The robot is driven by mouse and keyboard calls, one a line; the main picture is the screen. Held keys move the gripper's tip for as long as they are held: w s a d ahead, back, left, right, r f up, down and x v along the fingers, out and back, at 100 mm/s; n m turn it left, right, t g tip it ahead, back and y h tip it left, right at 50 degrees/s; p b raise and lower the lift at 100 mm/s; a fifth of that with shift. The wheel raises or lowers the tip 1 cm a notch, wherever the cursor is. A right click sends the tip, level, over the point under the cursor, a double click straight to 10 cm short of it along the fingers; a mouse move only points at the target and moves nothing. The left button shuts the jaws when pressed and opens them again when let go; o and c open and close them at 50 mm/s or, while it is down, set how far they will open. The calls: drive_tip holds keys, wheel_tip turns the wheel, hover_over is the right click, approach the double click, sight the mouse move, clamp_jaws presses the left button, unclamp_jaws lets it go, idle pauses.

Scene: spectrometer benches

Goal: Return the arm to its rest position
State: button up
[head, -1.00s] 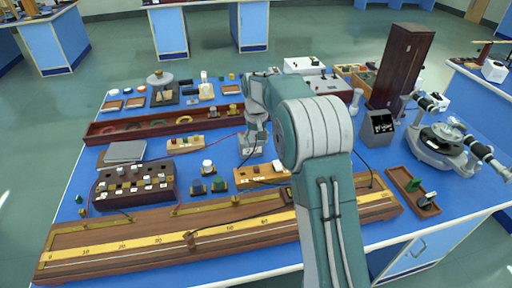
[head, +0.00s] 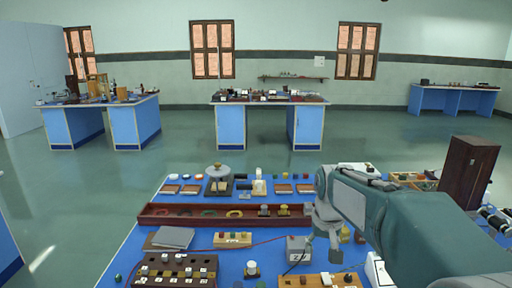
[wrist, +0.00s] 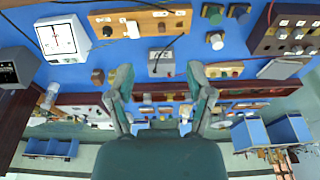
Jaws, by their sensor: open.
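My arm reaches in from the right of the head view. My gripper (head: 328,240) hangs over the blue bench top (head: 118,270), just right of a small grey-white box (head: 298,247) with dark leads. In the wrist view, my gripper (wrist: 161,78) shows two spread teal fingers with nothing between them. The same box (wrist: 162,63) lies beyond the fingertips, apart from them. My gripper is open and empty. The arm's lower part is cut off by the frame edge in the head view.
A long wooden tray (head: 190,213), a grey slab (head: 173,237) and a terminal block (head: 232,239) lie left of my gripper. A tall dark wooden case (head: 468,170) stands at right. A white meter (wrist: 62,38) shows in the wrist view. Open floor lies behind the bench.

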drive_tip(key=s+t, duration=0.3)
drive_tip(key=s, duration=2.1)
drive_tip(key=shift+r, duration=0.1)
